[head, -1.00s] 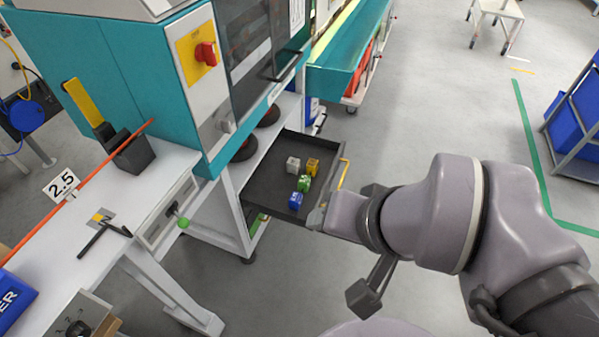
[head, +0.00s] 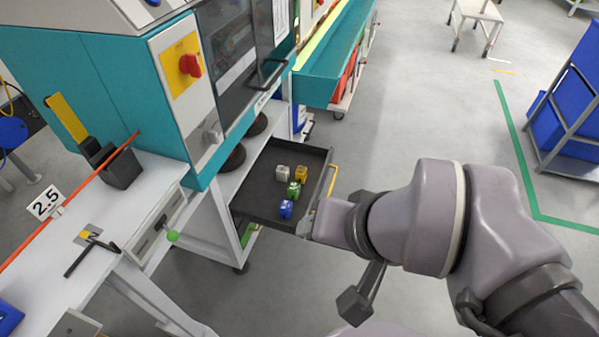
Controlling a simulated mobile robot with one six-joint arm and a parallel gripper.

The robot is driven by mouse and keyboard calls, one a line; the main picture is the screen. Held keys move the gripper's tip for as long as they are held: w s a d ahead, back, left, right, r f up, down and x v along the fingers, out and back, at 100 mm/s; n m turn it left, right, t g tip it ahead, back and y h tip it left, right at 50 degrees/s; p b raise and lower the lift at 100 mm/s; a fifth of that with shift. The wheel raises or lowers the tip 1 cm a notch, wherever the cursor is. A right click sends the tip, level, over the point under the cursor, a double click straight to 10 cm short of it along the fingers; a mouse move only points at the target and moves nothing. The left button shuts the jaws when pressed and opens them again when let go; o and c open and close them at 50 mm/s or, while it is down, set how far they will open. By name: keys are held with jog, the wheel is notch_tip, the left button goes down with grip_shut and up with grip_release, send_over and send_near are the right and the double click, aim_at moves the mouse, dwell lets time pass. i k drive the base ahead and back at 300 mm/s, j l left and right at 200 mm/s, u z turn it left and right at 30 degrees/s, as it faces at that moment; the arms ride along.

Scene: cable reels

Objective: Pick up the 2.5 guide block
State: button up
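Several small guide blocks stand in an open dark drawer tray (head: 262,203): a pale grey one (head: 282,172), a yellow-orange one (head: 301,173), a green one (head: 293,189) and a blue one (head: 286,209). Their markings are too small to read, so I cannot tell which is the 2.5 block. A white sign reading "2.5" (head: 46,202) stands by an orange cable on the bench at left. My gripper (head: 311,220) is at the tray's right front edge, beside the yellow handle, apart from the blocks. Its fingers are mostly hidden by my wrist.
The yellow drawer handle (head: 333,180) runs along the tray's right side. The teal machine (head: 110,90) stands above and left of the tray.

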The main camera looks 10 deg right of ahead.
aim_at(301, 172)
jog(key=i+l+u, duration=0.8)
jog(key=l, duration=0.15)
jog(key=i+l+u, duration=0.15)
jog(key=l+u, duration=0.15)
jog(key=l, duration=0.15)
jog(key=i+l+u, duration=0.25)
jog(key=l, duration=0.2)
jog(key=k+j, duration=0.05)
jog(key=k, duration=0.05)
